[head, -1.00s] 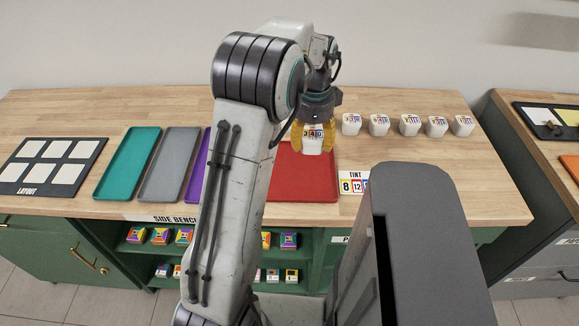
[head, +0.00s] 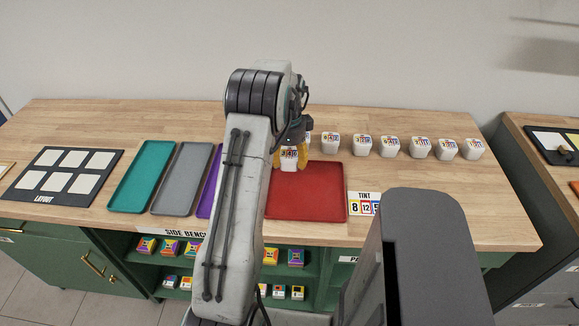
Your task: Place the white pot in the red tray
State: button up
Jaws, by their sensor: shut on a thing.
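My gripper (head: 290,158) has yellow fingers and is shut on a white pot (head: 289,163) with a coloured number label. The pot appears over the back left part of the red tray (head: 315,205); I cannot tell whether it touches the tray or hangs above it. The red tray lies flat on the wooden bench and its visible floor is bare. My arm covers the tray's left edge.
Several similar white pots (head: 390,146) stand in a row along the back right of the bench. Purple, grey (head: 181,180) and teal (head: 142,178) trays and a black layout board (head: 66,174) lie left. A tint card (head: 364,204) lies right of the red tray.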

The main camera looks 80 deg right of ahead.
aim_at(289, 168)
jog(key=shift+f+p, duration=0.45)
jog(key=shift+p, duration=0.35)
jog(key=shift+f, duration=1.45)
jog(key=shift+f, duration=0.1)
jog(key=shift+f, duration=0.15)
jog(key=o, duration=1.3)
jog(key=shift+r, duration=0.2)
